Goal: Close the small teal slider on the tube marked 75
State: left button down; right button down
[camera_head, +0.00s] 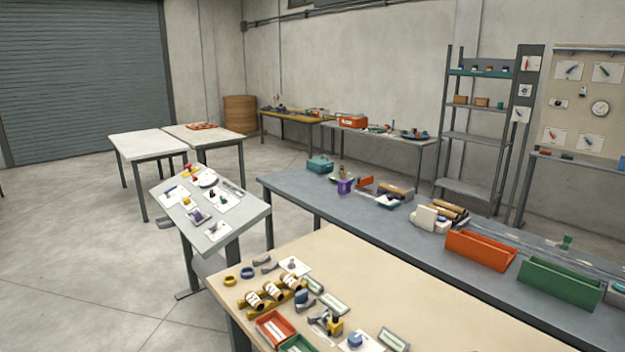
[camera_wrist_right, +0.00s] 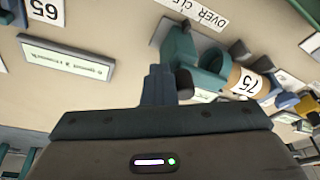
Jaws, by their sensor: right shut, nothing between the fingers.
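In the right wrist view, a tan tube with a white label marked 75 (camera_wrist_right: 247,82) lies at the right of centre. Teal parts (camera_wrist_right: 180,47) sit at its left end, with a dark round knob (camera_wrist_right: 184,84) below them. I cannot tell which teal part is the small slider or how far it is closed. My right gripper (camera_wrist_right: 158,72) is shut and empty, its fingertips just left of the teal parts; I cannot tell if they touch. My left gripper is not in view. The head view shows several small labelled tubes (camera_head: 277,295) on the tan table (camera_head: 350,270), too small to read.
In the right wrist view, a label marked 65 (camera_wrist_right: 45,10) is at the top left. A framed text plate (camera_wrist_right: 66,60) lies left of my fingers, and a printed card (camera_wrist_right: 203,12) lies above. In the head view, a red tray (camera_head: 275,328) stands at the table's near edge.

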jog(key=shift+r, duration=0.1)
jog(key=shift+s+d+p, duration=0.35)
jog(key=shift+s+p, duration=0.05)
jog(key=shift+p, duration=0.3)
notch_tip(320, 180, up, 7)
dwell(0.7)
